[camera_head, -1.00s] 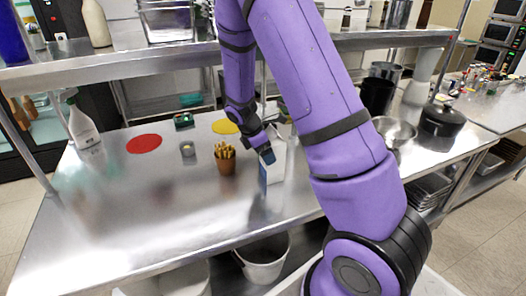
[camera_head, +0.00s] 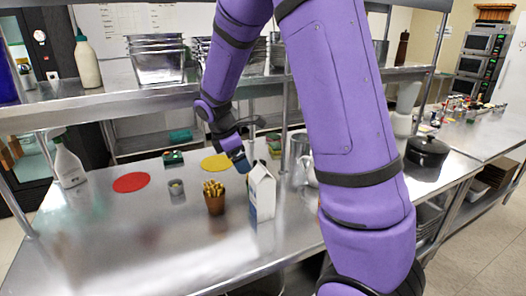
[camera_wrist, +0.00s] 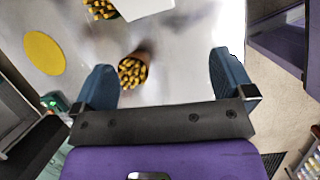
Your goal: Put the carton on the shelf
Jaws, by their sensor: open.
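The carton (camera_head: 262,194) is white with a blue lower part and a gabled top, and stands upright on the steel table. In the wrist view, a white edge at the top (camera_wrist: 143,8) looks like part of it. The shelf (camera_head: 62,112) is a steel ledge running above the back of the table.
A brown cup of fries (camera_head: 215,202) stands left of the carton. The shelf holds a cream bottle (camera_head: 87,62) and metal pans (camera_head: 157,62).

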